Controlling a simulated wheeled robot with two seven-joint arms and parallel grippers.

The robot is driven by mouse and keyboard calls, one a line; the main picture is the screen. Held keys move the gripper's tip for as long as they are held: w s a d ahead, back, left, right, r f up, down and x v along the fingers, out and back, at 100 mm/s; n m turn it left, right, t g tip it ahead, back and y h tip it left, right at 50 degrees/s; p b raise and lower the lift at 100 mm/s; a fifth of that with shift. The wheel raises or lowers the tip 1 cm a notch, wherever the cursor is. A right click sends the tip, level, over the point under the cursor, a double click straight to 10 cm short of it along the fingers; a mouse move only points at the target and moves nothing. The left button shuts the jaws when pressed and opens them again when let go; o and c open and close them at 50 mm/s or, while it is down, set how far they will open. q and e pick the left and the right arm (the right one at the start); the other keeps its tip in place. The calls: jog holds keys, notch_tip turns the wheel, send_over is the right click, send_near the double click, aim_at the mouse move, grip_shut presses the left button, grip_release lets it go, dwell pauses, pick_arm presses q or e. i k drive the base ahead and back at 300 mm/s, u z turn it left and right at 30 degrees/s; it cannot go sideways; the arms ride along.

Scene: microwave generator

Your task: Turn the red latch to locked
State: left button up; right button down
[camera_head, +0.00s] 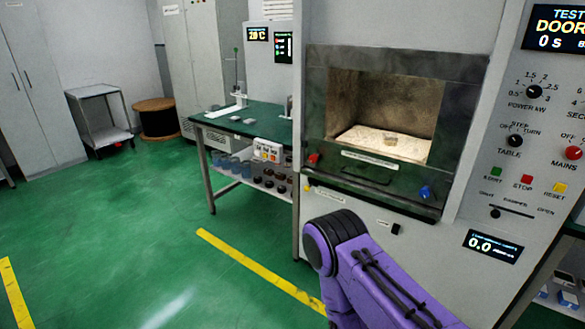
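The red latch (313,159) is a small red knob at the left end of the dark front panel, below the chamber window. Its turn position is too small to tell. A blue latch (426,192) sits at the right end of the same panel. The dark door panel (350,184) has a white label strip and a handle between the two latches. The lit chamber (405,112) shows a small pale object on its floor. Neither gripper is in view. A purple and black arm of mine comes in at the bottom, in front of the cabinet's lower part, apart from the red latch in the picture.
The control panel (533,150) on the right has knobs, buttons and a display reading "DOOR" and "0 s". A green workbench (245,122) with small items stands left of the cabinet. A cart (101,118) and cable reel (158,118) stand farther back. Green floor is clear at left.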

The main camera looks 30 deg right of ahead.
aim_at(313, 160)
jog(key=z, duration=0.65)
jog(key=i, duration=0.55)
jog(key=z, duration=1)
jog(key=i, duration=0.8)
jog(key=u, duration=0.05)
